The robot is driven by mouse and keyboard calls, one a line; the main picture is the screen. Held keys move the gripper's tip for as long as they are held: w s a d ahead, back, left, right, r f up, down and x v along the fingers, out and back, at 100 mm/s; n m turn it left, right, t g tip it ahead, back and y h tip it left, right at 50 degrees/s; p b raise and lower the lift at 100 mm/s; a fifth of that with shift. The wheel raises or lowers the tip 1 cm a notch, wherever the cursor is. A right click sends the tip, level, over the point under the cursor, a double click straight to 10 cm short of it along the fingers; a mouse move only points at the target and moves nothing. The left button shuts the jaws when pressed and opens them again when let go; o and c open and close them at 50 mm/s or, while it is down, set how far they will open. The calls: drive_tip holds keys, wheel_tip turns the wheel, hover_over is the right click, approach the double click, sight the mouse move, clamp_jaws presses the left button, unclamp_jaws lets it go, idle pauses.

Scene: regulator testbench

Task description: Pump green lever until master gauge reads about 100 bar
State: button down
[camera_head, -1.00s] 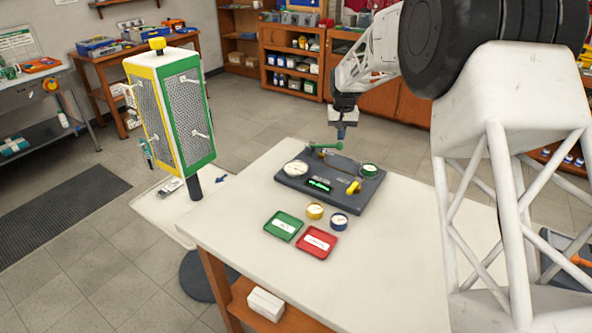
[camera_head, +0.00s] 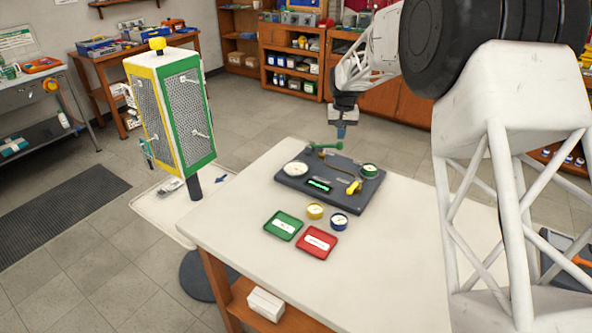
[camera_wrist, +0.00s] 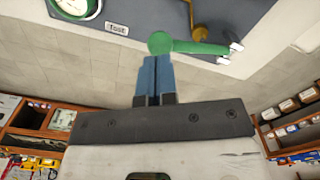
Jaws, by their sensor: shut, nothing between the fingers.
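The green lever (camera_head: 325,147) sits at the back edge of the dark test panel (camera_head: 363,202). In the wrist view, the lever (camera_wrist: 196,47) lies roughly sideways, with its round knob at the left. My gripper (camera_head: 342,133) is shut and empty, its blue fingers pointing down by the lever's end. In the wrist view, my fingertips (camera_wrist: 158,64) are right at the knob; I cannot tell whether they touch it. A white-faced gauge (camera_head: 295,169) is on the panel's left; its needle is too small to read.
The panel also holds a lit green display (camera_head: 318,185), a green-rimmed gauge (camera_head: 369,170) and a yellow handle (camera_head: 354,187). A green tray (camera_head: 268,232), a red tray (camera_head: 304,251) and two small gauges lie in front. The table's right side is clear.

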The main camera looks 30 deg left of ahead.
sight(339, 147)
drive_tip(key=shift+f, duration=3.1)
idle(2.6)
drive_tip(key=shift+r, duration=3.3)
drive_tip(key=shift+r, duration=0.1)
